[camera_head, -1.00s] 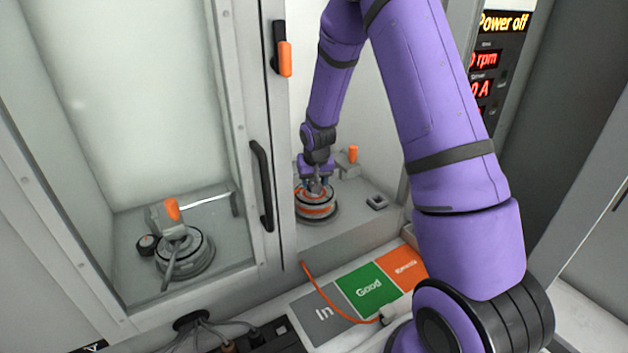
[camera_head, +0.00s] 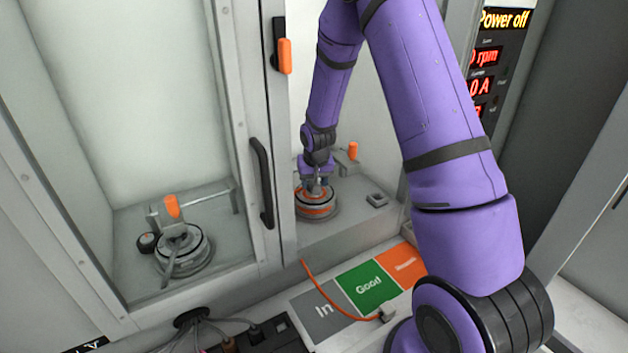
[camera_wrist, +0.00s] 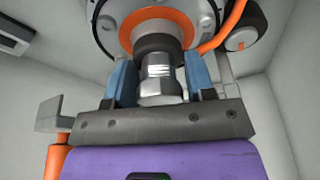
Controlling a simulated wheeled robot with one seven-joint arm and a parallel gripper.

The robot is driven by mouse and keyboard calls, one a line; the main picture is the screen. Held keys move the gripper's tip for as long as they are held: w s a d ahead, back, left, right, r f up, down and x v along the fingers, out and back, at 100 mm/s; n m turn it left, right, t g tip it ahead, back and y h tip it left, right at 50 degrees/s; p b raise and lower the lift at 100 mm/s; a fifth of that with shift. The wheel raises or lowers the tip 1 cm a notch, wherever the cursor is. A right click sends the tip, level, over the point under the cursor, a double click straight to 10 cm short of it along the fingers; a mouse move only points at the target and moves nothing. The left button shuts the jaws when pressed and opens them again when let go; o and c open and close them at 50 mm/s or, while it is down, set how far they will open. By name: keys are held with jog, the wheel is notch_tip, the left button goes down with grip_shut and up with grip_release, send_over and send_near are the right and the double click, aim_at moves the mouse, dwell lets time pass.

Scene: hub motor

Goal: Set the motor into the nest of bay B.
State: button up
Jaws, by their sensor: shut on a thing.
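The motor (camera_head: 316,203), round with an orange band, is in the open right-hand bay, over a grey round nest (camera_head: 319,217). It looks upright and low in the nest, but I cannot tell whether it is fully seated. My gripper (camera_head: 318,184) is above it. In the wrist view, the blue fingers of my gripper (camera_wrist: 160,82) are shut on the motor's metal shaft (camera_wrist: 158,72). The orange ring and grey body of the motor (camera_wrist: 125,33) show beyond the fingers. No bay letter is readable.
An orange-handled clamp (camera_head: 352,153) stands behind the nest. The left bay, behind a framed door (camera_head: 262,185), has another nest (camera_head: 185,255). In front are the In, Good (camera_head: 368,288) and orange mats and an orange cable (camera_head: 322,298).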

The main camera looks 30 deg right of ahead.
jog(key=o, duration=1.3)
jog(key=v, duration=1)
jog(key=shift+s+r, duration=0.2)
jog(key=shift+r, duration=0.15)
